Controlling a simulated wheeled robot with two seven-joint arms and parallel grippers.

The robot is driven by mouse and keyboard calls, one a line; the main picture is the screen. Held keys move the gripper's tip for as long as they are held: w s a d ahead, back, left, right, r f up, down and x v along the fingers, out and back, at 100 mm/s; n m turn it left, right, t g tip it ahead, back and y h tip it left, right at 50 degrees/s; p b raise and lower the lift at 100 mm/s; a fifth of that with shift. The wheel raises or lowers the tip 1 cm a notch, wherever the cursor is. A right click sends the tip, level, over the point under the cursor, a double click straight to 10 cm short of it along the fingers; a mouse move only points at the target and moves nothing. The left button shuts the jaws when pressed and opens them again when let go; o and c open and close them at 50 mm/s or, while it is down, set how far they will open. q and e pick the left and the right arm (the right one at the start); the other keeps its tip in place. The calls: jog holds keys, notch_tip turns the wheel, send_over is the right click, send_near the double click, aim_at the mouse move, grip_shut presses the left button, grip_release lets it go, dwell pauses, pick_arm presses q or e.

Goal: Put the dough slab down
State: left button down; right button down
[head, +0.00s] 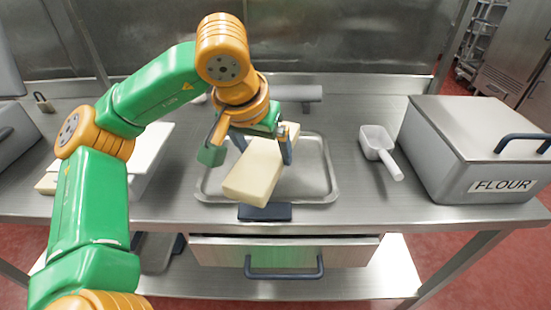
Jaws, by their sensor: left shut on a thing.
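The dough slab (257,172) is a pale cream block, seen in the head view over the metal tray on the steel table. My left gripper (262,150) is shut on the slab, with a finger on each side of it. The slab lies at a slant, its near end close to the tray's front edge. I cannot tell whether it touches the tray (325,185). The gripper and arm hide part of the tray's back left. My right gripper is not in view.
A flour bin (455,150) stands at the right, with a white scoop (377,143) left of it. A dark blue block (264,212) is at the tray's front. A grey cylinder (297,93) lies behind the tray. A pale board (150,150) is at the left. A drawer (284,255) is below.

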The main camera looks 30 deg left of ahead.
pick_arm(q)
jog(key=s+a+r+n+y, duration=0.15)
jog(key=a+n, duration=0.25)
jog(key=a, duration=1)
jog(key=shift+g, duration=0.4)
jog(key=w+d+f, duration=0.2)
jog(key=w, duration=0.1)
jog(key=w+d+f, duration=0.2)
jog(key=w+f, duration=0.1)
jog(key=w, duration=0.1)
jog(key=w+d+f+p, duration=0.1)
jog(key=w+d+f, duration=0.2)
jog(key=shift+w, duration=0.25)
jog(key=f, duration=0.2)
jog(key=f+p, duration=0.1)
jog(key=shift+w+d+f, duration=0.35)
jog(key=shift+w+f, duration=0.1)
jog(key=shift+f, duration=0.35)
